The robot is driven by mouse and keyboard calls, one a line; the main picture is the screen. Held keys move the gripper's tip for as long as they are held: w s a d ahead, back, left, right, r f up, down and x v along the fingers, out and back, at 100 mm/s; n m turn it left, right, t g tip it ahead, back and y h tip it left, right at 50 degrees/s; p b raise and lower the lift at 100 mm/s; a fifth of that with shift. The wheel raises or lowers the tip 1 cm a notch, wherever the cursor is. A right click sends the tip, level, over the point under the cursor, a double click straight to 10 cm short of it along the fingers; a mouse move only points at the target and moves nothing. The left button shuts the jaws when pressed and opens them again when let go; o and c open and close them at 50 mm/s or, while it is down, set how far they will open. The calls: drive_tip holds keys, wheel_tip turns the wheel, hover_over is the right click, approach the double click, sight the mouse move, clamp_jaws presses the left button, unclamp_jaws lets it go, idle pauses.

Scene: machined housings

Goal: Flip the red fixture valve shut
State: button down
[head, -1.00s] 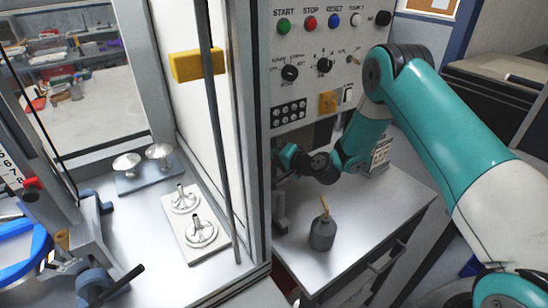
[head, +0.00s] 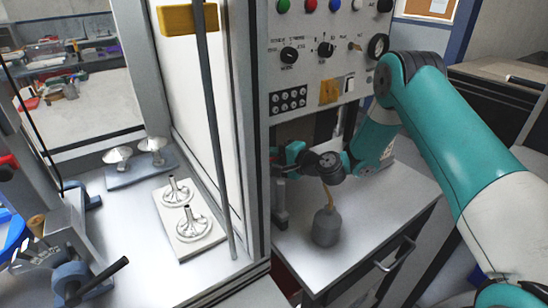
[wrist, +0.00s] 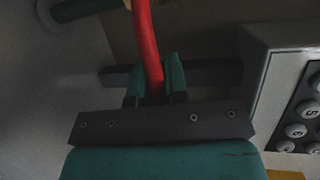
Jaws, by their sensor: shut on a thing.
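A red lever (wrist: 146,40), which looks like the red valve's handle, runs down from the top edge of the wrist view between the jaws. My gripper (wrist: 155,85) is shut on its lower part. The valve's body is not clearly visible. In the head view my gripper (head: 281,158) is low under the control panel, at the left end of my arm. The red lever cannot be made out there, and the dark recess and my wrist hide that spot.
The control panel (head: 345,75) with knobs and buttons rises just above my gripper. A grey bottle (head: 326,226) with a tan spout stands on the bench (head: 385,205) close to my wrist. A cabinet frame (head: 256,200) stands left. The bench's right side is clear.

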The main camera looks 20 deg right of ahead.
drive_tip(key=c, duration=1.1)
unclamp_jaws()
drive_tip(key=shift+c, duration=0.2)
drive_tip(key=b+v, duration=0.6)
drive_tip(key=v, duration=1.1)
drive_tip(key=shift+s+d, duration=0.15)
drive_tip(key=shift+d, duration=0.05)
drive_tip(key=shift+r, duration=0.1)
